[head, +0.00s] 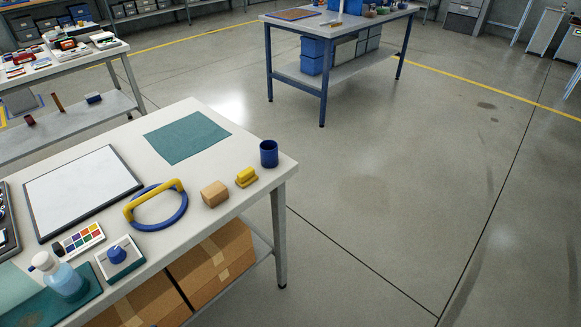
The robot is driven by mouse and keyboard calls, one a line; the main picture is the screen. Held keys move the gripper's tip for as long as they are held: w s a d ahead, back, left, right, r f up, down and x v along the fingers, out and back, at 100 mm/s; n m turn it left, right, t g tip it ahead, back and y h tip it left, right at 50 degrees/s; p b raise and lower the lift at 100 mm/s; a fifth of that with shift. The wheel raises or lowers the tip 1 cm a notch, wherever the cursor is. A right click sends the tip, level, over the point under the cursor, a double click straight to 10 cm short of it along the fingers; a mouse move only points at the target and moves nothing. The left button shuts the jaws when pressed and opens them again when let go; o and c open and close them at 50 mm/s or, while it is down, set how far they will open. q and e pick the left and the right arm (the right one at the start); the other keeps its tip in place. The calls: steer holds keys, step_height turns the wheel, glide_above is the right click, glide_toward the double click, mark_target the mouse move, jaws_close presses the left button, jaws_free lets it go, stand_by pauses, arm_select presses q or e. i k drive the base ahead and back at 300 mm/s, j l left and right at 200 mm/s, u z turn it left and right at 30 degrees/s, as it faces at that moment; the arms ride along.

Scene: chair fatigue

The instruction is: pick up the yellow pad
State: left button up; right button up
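A small yellow block-like object (247,178), the likely yellow pad, sits near the right end of the white-topped table (185,195). It looks stepped, with a narrower raised part on a wider base. A wooden block (215,193) is just to its left, and a dark blue cup (269,153) stands behind it to the right. They appear close but apart. Neither of my grippers shows in the head view.
A blue ring with a yellow handle (155,204), a whiteboard (82,191), a teal cloth (187,137), a colour palette (79,240), a blue-knobbed box (119,258) and a spray bottle (58,275) share the tabletop. Cardboard boxes (212,265) fill the shelf below. Floor at right is clear.

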mark_target(248, 176)
steer(key=i+l+z, duration=0.3)
steer(key=z, duration=0.15)
steer(key=i+l+z, duration=0.25)
steer(key=z, duration=0.25)
steer(key=i+l+u, duration=0.1)
steer(key=i, duration=0.3)
steer(key=i+l+u, duration=0.1)
steer(key=i, duration=0.3)
steer(key=i+l+u, duration=0.1)
steer(key=i+l, duration=0.15)
steer(key=i+u, duration=0.2)
steer(key=u, duration=0.25)
steer(key=i+l+u, duration=0.15)
steer(key=u, duration=0.25)
steer(key=i+l+u, duration=0.15)
steer(key=u, duration=0.3)
steer(key=i+l+u, duration=0.1)
steer(key=u, duration=0.4)
steer(key=i+l+u, duration=0.1)
steer(key=u, duration=0.4)
steer(key=l+u, duration=0.3)
steer(key=u, duration=0.2)
steer(key=i+l+u, duration=0.1)
steer(key=u, duration=0.4)
steer(key=l+u, duration=0.3)
steer(key=u, duration=0.2)
steer(key=k, duration=0.05)
